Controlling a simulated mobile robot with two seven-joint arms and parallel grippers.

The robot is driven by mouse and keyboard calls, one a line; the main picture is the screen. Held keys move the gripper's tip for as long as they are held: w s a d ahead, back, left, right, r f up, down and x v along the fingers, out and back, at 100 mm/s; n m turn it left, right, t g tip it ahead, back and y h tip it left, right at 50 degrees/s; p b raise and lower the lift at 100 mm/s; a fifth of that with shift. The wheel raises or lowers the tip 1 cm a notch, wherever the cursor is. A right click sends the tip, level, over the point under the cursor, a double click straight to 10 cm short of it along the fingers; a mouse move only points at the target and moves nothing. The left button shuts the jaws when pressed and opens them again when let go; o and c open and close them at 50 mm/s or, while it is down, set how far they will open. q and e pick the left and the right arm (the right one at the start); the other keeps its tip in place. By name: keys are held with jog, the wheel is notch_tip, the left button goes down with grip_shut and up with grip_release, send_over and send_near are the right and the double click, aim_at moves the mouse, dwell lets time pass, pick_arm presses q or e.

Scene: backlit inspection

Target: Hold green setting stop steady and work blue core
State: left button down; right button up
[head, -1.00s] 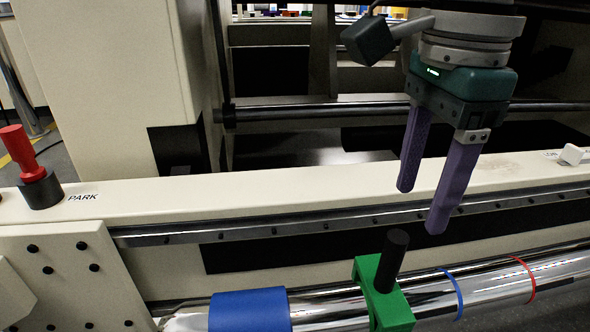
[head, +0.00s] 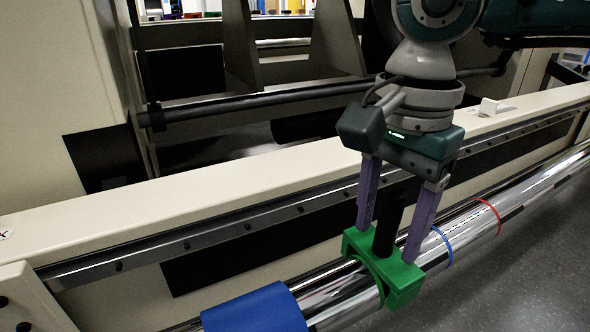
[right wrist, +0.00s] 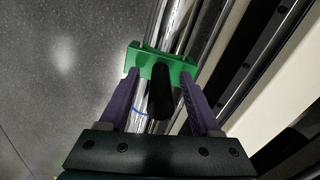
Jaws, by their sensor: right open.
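The green setting stop (head: 404,281) straddles the shiny chrome bar, with a black post (head: 388,228) standing up from it. My right gripper (head: 388,245) is open, its two purple fingers pointing down on either side of the black post. The fingers reach down to about the stop's top; I cannot tell if they touch it. In the right wrist view the green stop (right wrist: 160,62) and the black post (right wrist: 161,95) lie between the open fingers. The blue core (head: 254,309) sits around the bar, left of the stop. My left gripper is not in view.
The chrome bar (head: 480,216) carries a blue ring (head: 443,246) and a red ring (head: 489,215) to the right of the stop. A cream beam with a dark rail (head: 270,216) runs behind the bar. Grey floor (head: 520,270) lies free at the right.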

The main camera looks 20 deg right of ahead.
jog(key=shift+f, duration=0.15)
grip_shut()
dwell(0.5)
dwell(0.8)
